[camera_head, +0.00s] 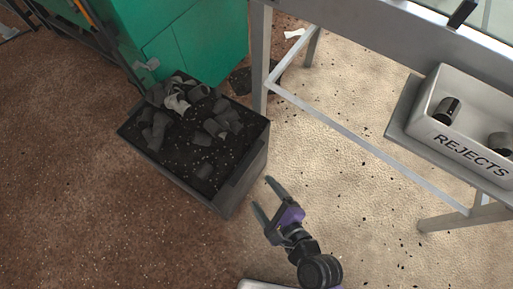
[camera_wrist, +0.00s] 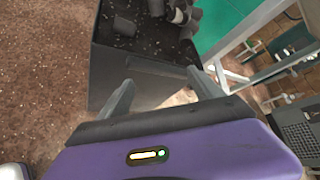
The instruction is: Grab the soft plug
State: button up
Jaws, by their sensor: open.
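Several grey and dark cylindrical plugs (camera_head: 213,128) lie in a dark bin (camera_head: 240,178) on the floor at the centre left. One lighter grey plug (camera_head: 177,103) lies among them near the back. Which plug is soft I cannot tell. The bin and some plugs (camera_wrist: 124,27) also show at the top of the wrist view. My gripper (camera_head: 268,198) is open and empty, just to the right of the bin's near right corner and apart from the plugs. In the wrist view its fingers (camera_wrist: 163,90) spread in front of the bin's side wall.
A white tray marked REJECTS (camera_head: 470,148) sits at the right on a metal-framed table (camera_head: 350,132), with two dark plugs (camera_head: 446,110) in it. A green machine (camera_head: 190,45) stands behind the bin. Brown floor lies open to the left.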

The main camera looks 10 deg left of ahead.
aim_at(203, 169)
jog(key=w+a+f+m+g+y+b, duration=0.1)
jog(key=a, duration=0.3)
jog(key=w+a+f+m+g+y+b, duration=0.1)
jog(key=a+f+m+b, duration=0.1)
jog(key=a, duration=0.3)
jog(key=w+a+f+m+g+y+b, duration=0.1)
jog(key=a+m, duration=0.1)
jog(key=a, duration=0.3)
jog(key=shift+a+f, duration=0.1)
jog(key=shift+f, duration=0.2)
jog(key=shift+g+y, duration=0.3)
jog(key=b+x, duration=0.1)
jog(key=x, duration=0.1)
jog(key=b+x, duration=0.1)
jog(key=x, duration=0.2)
jog(key=r+b+x, duration=0.1)
jog(key=x, duration=0.1)
jog(key=shift+w+a+f, duration=0.15)
jog(key=shift+a+f, duration=0.05)
jog(key=shift+a, duration=0.3)
jog(key=c, duration=1.4)
jog(key=shift+r, duration=0.15)
